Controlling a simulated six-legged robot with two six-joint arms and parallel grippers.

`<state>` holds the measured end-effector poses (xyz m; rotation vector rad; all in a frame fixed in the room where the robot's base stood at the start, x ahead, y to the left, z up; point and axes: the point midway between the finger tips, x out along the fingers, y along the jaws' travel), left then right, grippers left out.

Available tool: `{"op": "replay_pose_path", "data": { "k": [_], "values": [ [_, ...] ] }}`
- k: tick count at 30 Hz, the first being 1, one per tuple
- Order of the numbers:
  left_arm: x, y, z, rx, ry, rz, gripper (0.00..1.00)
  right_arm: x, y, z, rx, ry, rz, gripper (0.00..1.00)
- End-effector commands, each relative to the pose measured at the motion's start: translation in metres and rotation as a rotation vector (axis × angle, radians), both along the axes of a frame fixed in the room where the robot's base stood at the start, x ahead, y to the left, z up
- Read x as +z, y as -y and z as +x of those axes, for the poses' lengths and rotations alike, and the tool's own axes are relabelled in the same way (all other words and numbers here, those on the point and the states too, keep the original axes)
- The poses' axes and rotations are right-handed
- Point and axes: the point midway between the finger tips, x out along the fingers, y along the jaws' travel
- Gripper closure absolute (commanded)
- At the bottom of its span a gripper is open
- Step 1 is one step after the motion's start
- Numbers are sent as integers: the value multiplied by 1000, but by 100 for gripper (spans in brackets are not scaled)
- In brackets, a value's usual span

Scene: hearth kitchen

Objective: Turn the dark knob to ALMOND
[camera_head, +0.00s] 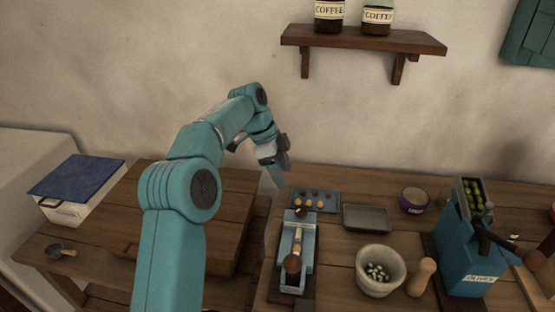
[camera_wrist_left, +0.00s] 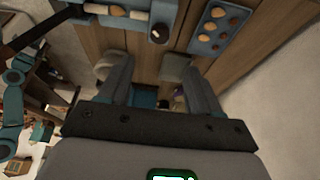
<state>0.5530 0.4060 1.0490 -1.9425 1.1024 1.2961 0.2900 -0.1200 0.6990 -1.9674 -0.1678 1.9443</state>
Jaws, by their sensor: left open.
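No ALMOND mark is readable. My left gripper (camera_head: 277,176) is open and empty, above and behind the device's far end, apart from the dark knob. Its two fingers are spread in the left wrist view (camera_wrist_left: 158,70). My right gripper is not in view.
A blue tray (camera_head: 332,207) with several nuts lies beside the device's far end. A grey tray (camera_head: 368,217), a white mortar (camera_head: 378,284), a wooden pestle (camera_head: 421,276) and a blue grinder (camera_head: 467,245) stand to the right. A wooden board (camera_head: 150,210) lies left. A shelf (camera_head: 365,39) hangs above.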

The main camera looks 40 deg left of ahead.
Motion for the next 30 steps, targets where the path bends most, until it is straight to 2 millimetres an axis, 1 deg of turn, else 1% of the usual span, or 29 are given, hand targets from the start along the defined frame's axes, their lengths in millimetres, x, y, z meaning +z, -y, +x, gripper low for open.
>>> {"op": "replay_pose_path", "data": {
  "k": [1,3,8,30],
  "values": [
    [11,-4,-2,1,2,1,37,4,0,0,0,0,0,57],
    [21,-7,-4,1,2,1,37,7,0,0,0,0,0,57],
    [31,-11,-6,0,0,0,37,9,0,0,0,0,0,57],
    [32,-11,-8,0,0,0,37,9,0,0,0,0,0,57]
  ]
}}
